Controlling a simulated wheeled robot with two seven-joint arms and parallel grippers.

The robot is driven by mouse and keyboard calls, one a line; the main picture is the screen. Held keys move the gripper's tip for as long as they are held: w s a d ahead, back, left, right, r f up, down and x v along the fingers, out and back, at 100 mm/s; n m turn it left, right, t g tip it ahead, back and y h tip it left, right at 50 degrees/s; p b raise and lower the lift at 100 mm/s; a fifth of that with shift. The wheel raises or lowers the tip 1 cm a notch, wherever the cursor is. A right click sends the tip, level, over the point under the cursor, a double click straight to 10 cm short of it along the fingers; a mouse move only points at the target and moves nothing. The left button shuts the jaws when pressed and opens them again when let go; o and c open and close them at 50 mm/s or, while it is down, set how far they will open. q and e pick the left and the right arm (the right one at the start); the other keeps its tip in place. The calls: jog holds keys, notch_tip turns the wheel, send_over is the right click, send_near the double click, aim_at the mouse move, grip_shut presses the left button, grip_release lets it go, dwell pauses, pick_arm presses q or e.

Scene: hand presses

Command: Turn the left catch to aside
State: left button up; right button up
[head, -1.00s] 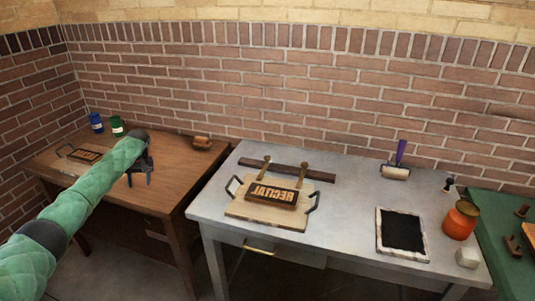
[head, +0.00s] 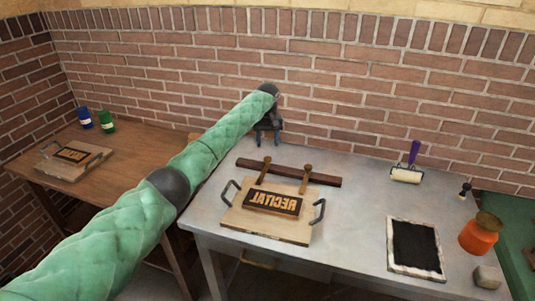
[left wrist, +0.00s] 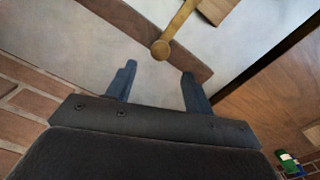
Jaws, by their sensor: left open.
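The left catch (head: 263,172) is a brass bar with a round knob, extending from the dark strip (head: 330,179) over the back edge of the wooden board (head: 238,219). The right catch (head: 306,178) looks alike. A block with raised mirrored letters (head: 273,202) lies on the board. My left gripper (head: 268,138) is open and empty, just behind the left catch. In the left wrist view, one catch, apparently the left, shows its knob (left wrist: 161,50) beyond the gap between my open fingers (left wrist: 157,82), with no contact visible. My right gripper is out of view.
The brick wall (head: 350,85) is close behind my left gripper. A roller (head: 407,172), a black ink slab (head: 416,247) and an orange jar (head: 478,236) stand to the right. The grey table (head: 350,225) is clear between board and slab.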

aim_at(268, 158)
pick_arm(q)
jog(key=shift+f, duration=0.25)
notch_tip(268, 158, down, 6)
jog(key=shift+r+p, duration=0.2)
jog(key=shift+p, duration=0.9)
jog(key=shift+f, duration=0.75)
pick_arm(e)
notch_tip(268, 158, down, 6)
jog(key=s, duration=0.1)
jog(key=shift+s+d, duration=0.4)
pick_arm(q)
jog(key=shift+c, duration=0.4)
grip_shut()
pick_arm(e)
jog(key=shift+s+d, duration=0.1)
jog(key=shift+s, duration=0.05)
